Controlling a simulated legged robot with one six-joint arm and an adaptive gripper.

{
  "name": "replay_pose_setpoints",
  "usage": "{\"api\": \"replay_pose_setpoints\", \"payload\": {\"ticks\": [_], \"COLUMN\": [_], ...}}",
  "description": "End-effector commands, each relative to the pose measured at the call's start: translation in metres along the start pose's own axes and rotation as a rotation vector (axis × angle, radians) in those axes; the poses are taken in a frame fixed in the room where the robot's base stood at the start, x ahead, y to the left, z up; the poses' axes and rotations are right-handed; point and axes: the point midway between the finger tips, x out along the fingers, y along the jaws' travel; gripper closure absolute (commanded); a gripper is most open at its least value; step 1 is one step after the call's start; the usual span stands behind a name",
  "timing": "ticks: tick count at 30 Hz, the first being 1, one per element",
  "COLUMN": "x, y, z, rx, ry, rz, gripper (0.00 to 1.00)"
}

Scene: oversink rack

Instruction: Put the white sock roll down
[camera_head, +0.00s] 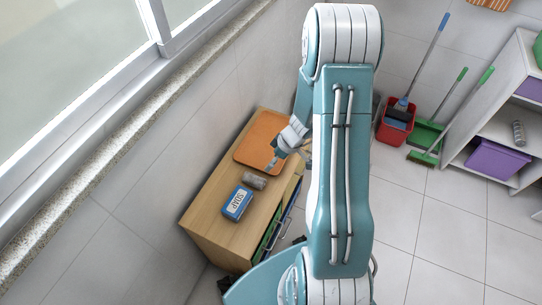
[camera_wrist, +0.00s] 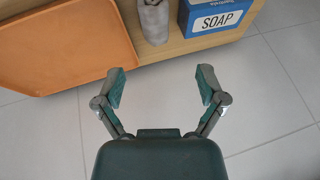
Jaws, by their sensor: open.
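A pale grey-white roll, which looks like the sock roll (camera_head: 255,180), lies on the wooden cabinet top (camera_head: 208,207), between the orange tray and the blue soap box. In the wrist view the sock roll (camera_wrist: 154,22) is near the top edge, ahead of my fingers and partly cut off by the frame. My gripper (camera_wrist: 161,87) is open, with nothing between its fingers and floor tiles behind the gap. In the head view my gripper (camera_head: 279,157) is close to the tray's right edge, apart from the roll; my arm hides part of it.
The orange tray (camera_head: 262,134) lies at the cabinet's far end; the blue soap box (camera_head: 237,204) stands nearer. A wall and window sill border the left. A red bucket (camera_head: 394,130), green dustpan and brooms stand behind. A shelf at right holds a purple bin (camera_head: 497,160) and another grey roll (camera_head: 519,133).

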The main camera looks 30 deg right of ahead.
Motion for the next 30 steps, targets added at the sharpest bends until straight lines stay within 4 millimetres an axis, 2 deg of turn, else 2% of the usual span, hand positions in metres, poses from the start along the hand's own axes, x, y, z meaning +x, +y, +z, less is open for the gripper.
{"api": "replay_pose_setpoints", "payload": {"ticks": [1, 6, 15, 22, 30], "x": [-0.013, -0.058, -0.129, -0.178, -0.227], "y": [-0.006, -0.036, -0.101, -0.151, -0.205], "z": [-0.012, -0.046, -0.082, -0.090, -0.080], "rx": [-0.004, 0.023, 0.091, 0.159, 0.262], "ry": [0.003, -0.002, -0.016, -0.012, 0.030], "rz": [0.011, 0.039, 0.108, 0.190, 0.310], "gripper": [0.10, 0.10, 0.10, 0.10, 0.10]}}
